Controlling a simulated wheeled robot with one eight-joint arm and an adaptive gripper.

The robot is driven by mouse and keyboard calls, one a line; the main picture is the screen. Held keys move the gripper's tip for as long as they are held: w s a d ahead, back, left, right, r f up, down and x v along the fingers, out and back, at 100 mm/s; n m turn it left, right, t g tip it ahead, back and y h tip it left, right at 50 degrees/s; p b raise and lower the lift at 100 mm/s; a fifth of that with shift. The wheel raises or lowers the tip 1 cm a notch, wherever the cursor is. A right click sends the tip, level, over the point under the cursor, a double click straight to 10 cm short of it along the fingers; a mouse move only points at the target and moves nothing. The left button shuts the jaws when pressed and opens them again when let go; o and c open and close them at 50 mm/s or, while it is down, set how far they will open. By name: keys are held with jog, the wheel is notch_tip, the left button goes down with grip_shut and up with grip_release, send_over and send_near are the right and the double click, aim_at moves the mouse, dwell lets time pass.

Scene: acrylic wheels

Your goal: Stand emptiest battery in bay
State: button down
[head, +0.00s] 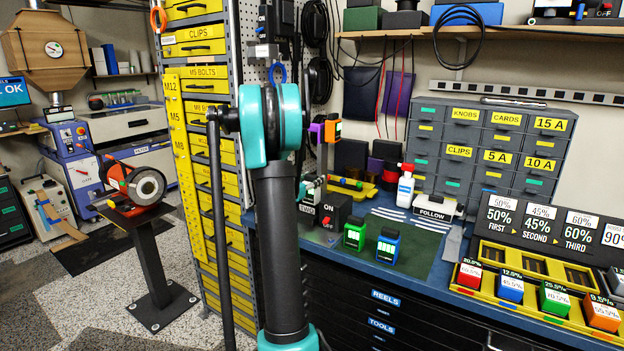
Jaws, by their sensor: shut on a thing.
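My gripper is not visible; my teal-jointed arm (280,250) rises through the middle and blocks the view behind it. A green battery-like block (355,233) and a blue one (388,246) stand upright on the bench mat, each with a lit green display. In a yellow tray (466,291) at the right stand a red block (470,274), a blue block (511,287), a green block (554,299) and an orange block (603,313). They bear percentage labels, too small to read surely. Behind them is a yellow rack with dark empty bays (530,264).
A percentage sign (545,222) stands behind the rack. A yellow drawer tower (200,150) is close left of my arm.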

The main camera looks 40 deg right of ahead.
jog(key=shift+f, duration=1.5)
dwell(1.7)
jog(key=c, duration=0.6)
grip_release()
jog(key=shift+a, duration=0.1)
jog(key=v, duration=1.2)
jog(key=shift+s, duration=0.1)
jog(key=shift+f, duration=0.1)
